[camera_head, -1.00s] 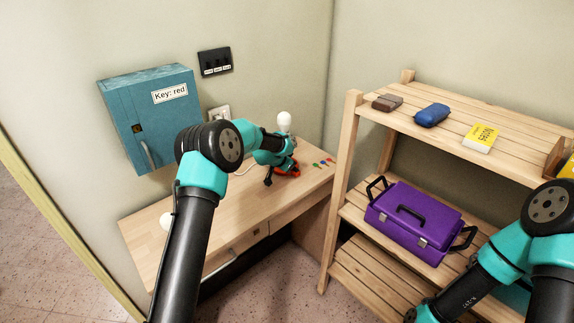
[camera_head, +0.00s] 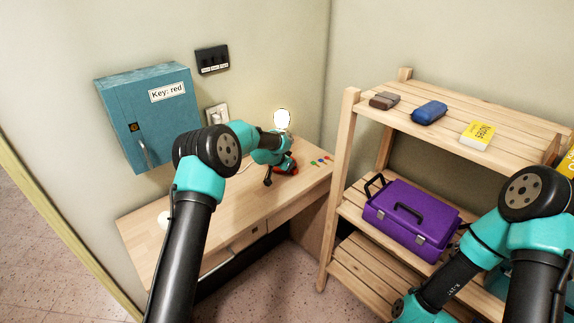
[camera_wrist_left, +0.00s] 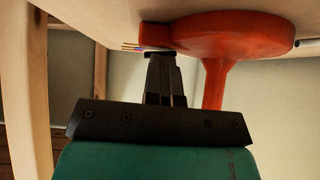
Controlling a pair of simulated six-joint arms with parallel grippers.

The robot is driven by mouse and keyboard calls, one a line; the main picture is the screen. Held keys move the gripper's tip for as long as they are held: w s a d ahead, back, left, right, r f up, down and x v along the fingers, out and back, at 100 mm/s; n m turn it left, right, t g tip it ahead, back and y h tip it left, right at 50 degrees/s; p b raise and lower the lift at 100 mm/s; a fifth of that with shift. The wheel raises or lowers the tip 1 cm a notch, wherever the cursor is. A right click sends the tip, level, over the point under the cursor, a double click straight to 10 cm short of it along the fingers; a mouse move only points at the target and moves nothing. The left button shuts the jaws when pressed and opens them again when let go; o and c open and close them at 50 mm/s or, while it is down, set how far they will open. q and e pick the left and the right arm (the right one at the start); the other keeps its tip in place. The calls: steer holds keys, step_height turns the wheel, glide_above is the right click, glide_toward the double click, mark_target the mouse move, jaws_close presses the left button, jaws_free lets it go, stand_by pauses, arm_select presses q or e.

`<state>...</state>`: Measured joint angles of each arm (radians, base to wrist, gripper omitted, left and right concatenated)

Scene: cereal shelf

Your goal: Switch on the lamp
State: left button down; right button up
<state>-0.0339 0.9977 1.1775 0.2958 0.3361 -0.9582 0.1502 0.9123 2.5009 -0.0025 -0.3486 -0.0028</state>
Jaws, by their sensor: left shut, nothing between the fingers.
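The lamp's bulb (camera_head: 282,119) glows bright white at the back right of the wooden desk. In the left wrist view the lamp's round orange-red base (camera_wrist_left: 230,35) and stem (camera_wrist_left: 215,82) are close to my left gripper (camera_wrist_left: 160,60). That gripper is shut and empty, its fingertips at a block-like part on the side of the base. I cannot tell whether they touch it. In the head view my left wrist covers most of the lamp. My right arm shows at the lower right, but its gripper is not in view.
Several small coloured keys (camera_head: 321,161) lie on the desk (camera_head: 165,226) right of the lamp. A teal cabinet (camera_head: 160,110), marked "Key: red", and a dark switch panel (camera_head: 212,59) are on the wall. A wooden shelf (camera_head: 351,130) holds a purple toolbox (camera_head: 410,218).

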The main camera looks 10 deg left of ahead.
arm_select(q)
steer(key=shift+d+r, duration=0.1)
stand_by(0.3)
steer(key=shift+r, duration=0.6)
steer(key=r, duration=0.2)
steer(key=shift+w+a+r, duration=0.15)
steer(key=shift+a+r, duration=0.1)
steer(key=shift+r, duration=0.05)
steer(key=a+v, duration=0.1)
steer(key=v, duration=0.9)
steer(key=shift+w, duration=0.35)
steer(key=shift+d, duration=0.1)
